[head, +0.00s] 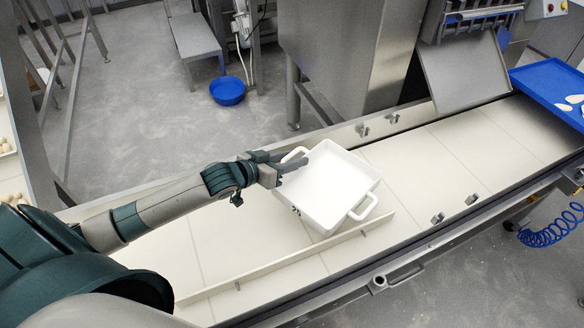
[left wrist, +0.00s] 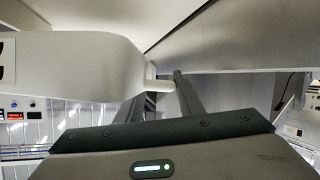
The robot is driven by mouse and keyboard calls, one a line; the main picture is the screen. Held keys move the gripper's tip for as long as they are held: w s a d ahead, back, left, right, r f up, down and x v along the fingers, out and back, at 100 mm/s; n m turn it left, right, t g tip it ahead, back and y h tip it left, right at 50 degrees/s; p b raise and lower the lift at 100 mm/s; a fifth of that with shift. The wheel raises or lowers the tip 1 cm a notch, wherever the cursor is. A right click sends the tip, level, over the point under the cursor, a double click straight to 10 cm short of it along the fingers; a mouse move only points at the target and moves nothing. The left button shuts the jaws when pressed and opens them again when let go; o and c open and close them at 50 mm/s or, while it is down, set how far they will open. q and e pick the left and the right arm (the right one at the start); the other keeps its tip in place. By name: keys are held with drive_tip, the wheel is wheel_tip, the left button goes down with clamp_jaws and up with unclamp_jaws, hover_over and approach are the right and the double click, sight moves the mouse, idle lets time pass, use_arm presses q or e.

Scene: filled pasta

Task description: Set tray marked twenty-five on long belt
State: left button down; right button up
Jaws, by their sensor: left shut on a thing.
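A white square tray (head: 336,181) with two loop handles is over the long belt (head: 440,170) in the head view. My left gripper (head: 293,163) is shut on the handle at its far left side. Small dark marks show on the tray's near left wall, too small to read. In the left wrist view, the tray (left wrist: 75,62) fills the upper left, with part of a dark mark at the picture's edge. The gripper's fingers (left wrist: 165,88) meet its handle there. I cannot tell whether the tray's underside touches the belt. My right gripper is not in view.
A low guide rail (head: 270,264) runs along the belt beside the tray's near corner. A blue tray (head: 545,83) with pale pieces lies at the far right end. A steel machine (head: 335,45) stands behind the belt. Bare belt lies right of the white tray.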

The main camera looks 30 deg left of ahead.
use_arm(q)
drive_tip(key=shift+f, duration=1.9)
drive_tip(key=c, duration=1.2)
unclamp_jaws()
drive_tip(key=shift+s, duration=0.1)
drive_tip(key=v, duration=1.2)
